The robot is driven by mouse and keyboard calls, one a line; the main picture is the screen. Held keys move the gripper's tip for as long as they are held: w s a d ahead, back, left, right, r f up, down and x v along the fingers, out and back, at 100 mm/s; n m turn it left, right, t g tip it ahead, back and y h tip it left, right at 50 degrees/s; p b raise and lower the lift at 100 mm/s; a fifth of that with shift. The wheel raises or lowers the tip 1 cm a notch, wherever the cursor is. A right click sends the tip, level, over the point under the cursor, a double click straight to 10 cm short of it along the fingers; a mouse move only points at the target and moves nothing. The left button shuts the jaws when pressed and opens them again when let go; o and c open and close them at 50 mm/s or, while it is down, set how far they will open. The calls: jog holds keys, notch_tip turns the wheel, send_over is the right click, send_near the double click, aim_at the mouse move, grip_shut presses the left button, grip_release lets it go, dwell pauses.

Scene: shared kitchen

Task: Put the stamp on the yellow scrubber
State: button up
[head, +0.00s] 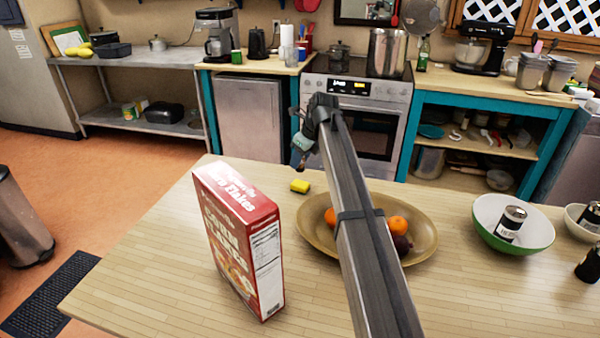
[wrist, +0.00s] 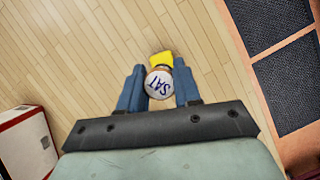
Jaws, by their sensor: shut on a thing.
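The yellow scrubber (head: 300,186) lies on the wooden table near its far edge, behind the cereal box. In the wrist view the scrubber (wrist: 161,59) shows just beyond the fingertips, partly covered by the stamp. The stamp (wrist: 158,84) has a round pale top with dark letters "SAT". My gripper (wrist: 160,88) is shut on the stamp, with one blue finger on each side of it. In the head view my gripper (head: 299,150) is above and near the scrubber. I cannot tell whether the stamp touches the scrubber.
A red cereal box (head: 238,240) stands upright left of my arm. A brown oval platter (head: 425,232) with fruit lies under my arm. A green-white bowl (head: 490,232) holding a can is at the right. The table's left front part is clear.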

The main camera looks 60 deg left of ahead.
aim_at(302, 167)
jog(key=shift+f, duration=2.35)
jog(key=shift+f, duration=0.1)
jog(key=o, duration=1.1)
jog(key=v, duration=1.2)
jog(key=shift+d, duration=0.1)
